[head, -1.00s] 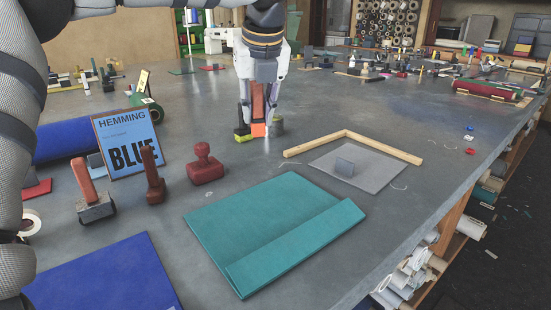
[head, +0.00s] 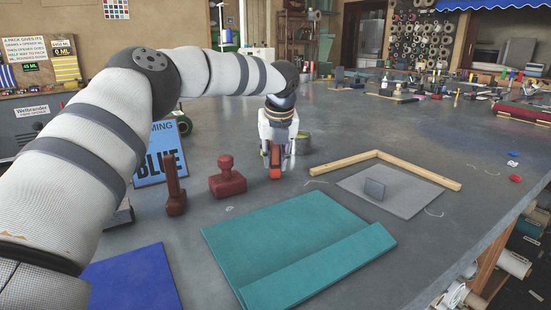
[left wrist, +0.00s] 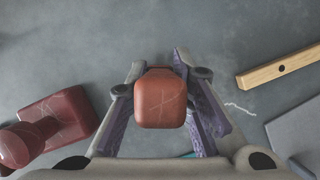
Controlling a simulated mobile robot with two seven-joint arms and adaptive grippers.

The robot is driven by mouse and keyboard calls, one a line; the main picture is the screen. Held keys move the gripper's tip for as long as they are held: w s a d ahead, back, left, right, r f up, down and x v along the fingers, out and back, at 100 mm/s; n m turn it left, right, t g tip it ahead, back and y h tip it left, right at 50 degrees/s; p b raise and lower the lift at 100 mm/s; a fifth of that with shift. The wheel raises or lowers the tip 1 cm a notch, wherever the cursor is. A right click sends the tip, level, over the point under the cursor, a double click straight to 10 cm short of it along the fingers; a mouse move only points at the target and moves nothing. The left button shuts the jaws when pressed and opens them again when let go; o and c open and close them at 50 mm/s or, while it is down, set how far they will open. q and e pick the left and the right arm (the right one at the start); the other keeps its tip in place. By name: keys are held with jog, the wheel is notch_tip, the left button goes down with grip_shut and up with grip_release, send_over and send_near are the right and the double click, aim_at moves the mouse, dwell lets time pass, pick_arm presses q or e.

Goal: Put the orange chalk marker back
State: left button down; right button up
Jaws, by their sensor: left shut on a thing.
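My left gripper (head: 276,172) is shut on a reddish-brown block-shaped piece, taken as the orange chalk marker (head: 275,158). It is low over the grey table, right of the red stamp (head: 227,182); I cannot tell whether it touches the table. In the left wrist view the marker's rounded top (left wrist: 160,98) sits between the two fingers (left wrist: 160,110), and its lower end is hidden. The red stamp also shows at the left there (left wrist: 55,120). My right gripper is not in view.
A brown stamp (head: 174,190) and a blue sign (head: 160,160) stand left. A greenish tin (head: 303,143) is close behind the gripper. A wooden corner piece (head: 345,165) borders a grey sheet (head: 390,198) at right. A teal folder (head: 290,245) lies in front.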

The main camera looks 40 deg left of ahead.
pick_arm(q)
jog(key=c, duration=1.4)
grip_release()
jog(key=p+v, duration=0.1)
jog(key=v, duration=1.1)
jog(key=shift+d+r, duration=0.1)
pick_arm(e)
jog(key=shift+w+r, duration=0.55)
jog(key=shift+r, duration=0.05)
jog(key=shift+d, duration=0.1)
